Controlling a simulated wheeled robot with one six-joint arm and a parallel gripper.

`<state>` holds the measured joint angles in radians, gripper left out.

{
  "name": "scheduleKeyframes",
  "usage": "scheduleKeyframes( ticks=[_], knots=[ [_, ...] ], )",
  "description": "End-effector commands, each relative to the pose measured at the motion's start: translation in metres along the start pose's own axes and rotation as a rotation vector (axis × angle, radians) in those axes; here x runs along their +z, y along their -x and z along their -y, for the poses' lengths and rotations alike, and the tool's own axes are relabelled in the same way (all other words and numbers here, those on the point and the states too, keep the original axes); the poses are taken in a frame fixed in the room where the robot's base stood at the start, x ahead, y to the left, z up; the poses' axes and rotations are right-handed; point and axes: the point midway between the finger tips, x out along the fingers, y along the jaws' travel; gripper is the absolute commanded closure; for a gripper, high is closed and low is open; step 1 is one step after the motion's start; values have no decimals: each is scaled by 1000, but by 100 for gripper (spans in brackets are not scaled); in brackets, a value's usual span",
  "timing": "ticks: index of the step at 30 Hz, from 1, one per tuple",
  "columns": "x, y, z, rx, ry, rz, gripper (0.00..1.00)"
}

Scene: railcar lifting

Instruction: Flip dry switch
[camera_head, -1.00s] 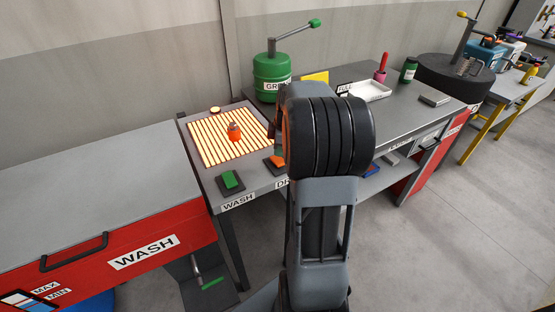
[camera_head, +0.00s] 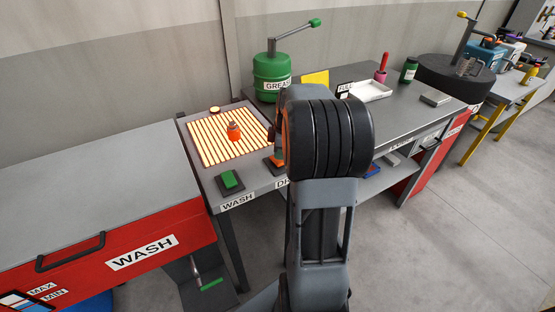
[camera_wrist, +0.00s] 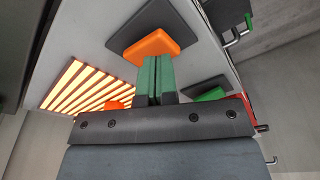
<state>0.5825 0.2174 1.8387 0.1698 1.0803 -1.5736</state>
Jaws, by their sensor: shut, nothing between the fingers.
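The dry switch (camera_head: 270,160) is an orange rocker on a dark base at the table's front edge. In the head view my arm hides part of it and most of its "DR…" label. The wrist view shows the orange rocker (camera_wrist: 153,45) and its base more fully. My gripper (camera_wrist: 155,62) is shut and empty, its green fingers together with their tips at the rocker's near edge. I cannot tell whether they touch it. The drying grille (camera_head: 205,150) glows orange-yellow, with an orange and grey part (camera_head: 233,132) standing on it.
The green wash switch (camera_head: 230,180) sits left of the dry switch. A red-fronted wash station (camera_head: 140,250) stands at left. A green grease pump (camera_head: 272,75) is behind, and a white tray (camera_head: 370,91) is to the right.

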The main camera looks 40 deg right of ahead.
Motion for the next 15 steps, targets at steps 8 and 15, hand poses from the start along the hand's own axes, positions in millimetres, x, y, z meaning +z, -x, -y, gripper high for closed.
scheduleKeyframes(
  ticks=[8, 15],
  knots=[
    [1, -5, 0, 0, 0, 0, 100],
    [1, -8, 0, 0, 0, 0, 100]
  ],
)
